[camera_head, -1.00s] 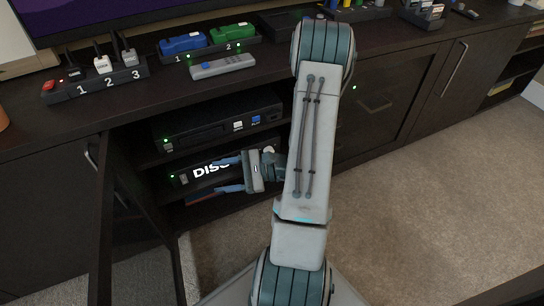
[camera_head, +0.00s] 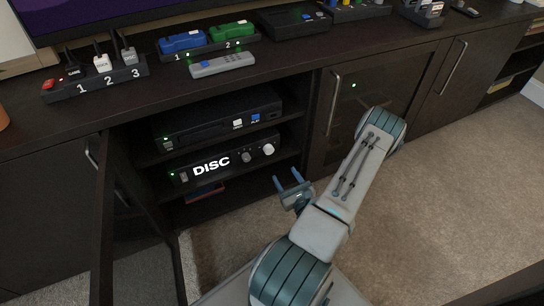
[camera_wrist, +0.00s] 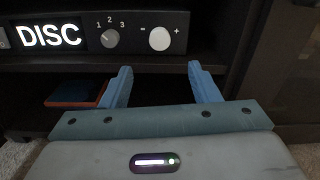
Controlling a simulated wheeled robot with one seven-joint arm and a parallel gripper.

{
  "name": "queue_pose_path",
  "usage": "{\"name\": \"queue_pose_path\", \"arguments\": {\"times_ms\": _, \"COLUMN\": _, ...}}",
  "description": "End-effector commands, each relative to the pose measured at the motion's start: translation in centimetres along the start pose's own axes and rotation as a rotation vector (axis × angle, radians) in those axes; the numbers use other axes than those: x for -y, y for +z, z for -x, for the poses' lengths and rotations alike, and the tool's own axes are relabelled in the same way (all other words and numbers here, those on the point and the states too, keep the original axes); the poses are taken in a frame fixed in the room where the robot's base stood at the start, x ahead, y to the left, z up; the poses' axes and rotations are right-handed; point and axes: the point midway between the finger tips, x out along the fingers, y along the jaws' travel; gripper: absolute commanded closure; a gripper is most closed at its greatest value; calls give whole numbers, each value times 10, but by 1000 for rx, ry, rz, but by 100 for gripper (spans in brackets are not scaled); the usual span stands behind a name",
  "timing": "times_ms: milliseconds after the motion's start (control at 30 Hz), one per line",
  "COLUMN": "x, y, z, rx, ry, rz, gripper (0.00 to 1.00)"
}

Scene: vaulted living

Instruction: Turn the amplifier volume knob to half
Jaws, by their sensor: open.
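The amplifier (camera_head: 225,160) is a black unit with a lit "DISC" display on the lower shelf of the open cabinet. Its volume knob (camera_head: 268,149) is the light round knob at the right end. In the wrist view the volume knob (camera_wrist: 159,39) sits between "-" and "+" marks; no pointer on it can be made out. Left of it is a grey selector knob (camera_wrist: 109,38) marked 1, 2, 3. My gripper (camera_head: 286,181) is open and empty, in front of the cabinet, below and right of the knob, apart from it. In the wrist view its blue fingers (camera_wrist: 160,82) show below the knob.
A black player (camera_head: 220,122) with white and blue buttons stands on the shelf above. An open door (camera_head: 105,215) is at the left, a closed glass door (camera_head: 345,110) at the right. A red-orange item (camera_wrist: 74,94) lies below the amplifier. Carpet in front is free.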

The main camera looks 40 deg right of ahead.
Motion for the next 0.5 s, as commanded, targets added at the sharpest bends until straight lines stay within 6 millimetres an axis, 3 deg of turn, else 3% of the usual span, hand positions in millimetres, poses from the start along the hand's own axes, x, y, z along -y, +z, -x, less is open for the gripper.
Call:
{"name": "queue_pose_path", "arguments": {"times_ms": 300, "x": 0, "y": -2, "z": -69, "rx": 6, "ry": 3, "rz": 4, "gripper": 44}}
{"name": "queue_pose_path", "arguments": {"times_ms": 500, "x": 0, "y": -2, "z": -100, "rx": 4, "ry": 2, "rz": 2, "gripper": 44}}
